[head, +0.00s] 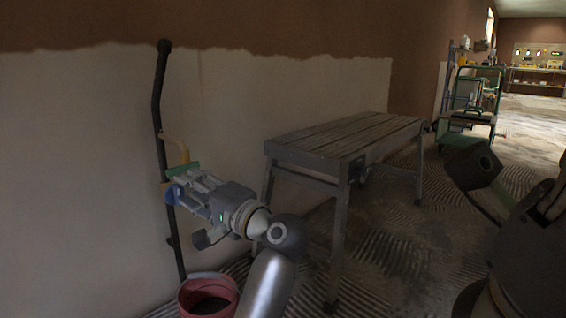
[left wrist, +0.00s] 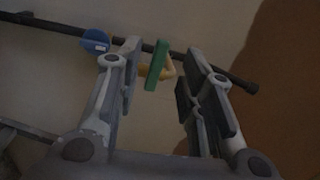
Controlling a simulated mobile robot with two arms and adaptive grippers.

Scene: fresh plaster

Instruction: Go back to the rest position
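My left gripper (head: 180,184) is in front of the plastered wall at the left in the head view. In the left wrist view its two fingers (left wrist: 158,82) stand apart, with a gap between them. A green piece (left wrist: 157,65) shows in that gap, with a yellow curved handle (left wrist: 168,71) behind it. I cannot tell whether the fingers touch the green piece. A blue disc (left wrist: 95,41) sits by a dark pole (left wrist: 205,66). In the head view the pole (head: 158,95) leans upright against the wall.
A red bucket (head: 228,284) stands on the floor below my left arm. A grey slatted workbench (head: 345,138) stands right of it, its top bare. A green cart (head: 470,115) is farther back at the right. Ridged floor (head: 400,240) lies open between bench and right arm.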

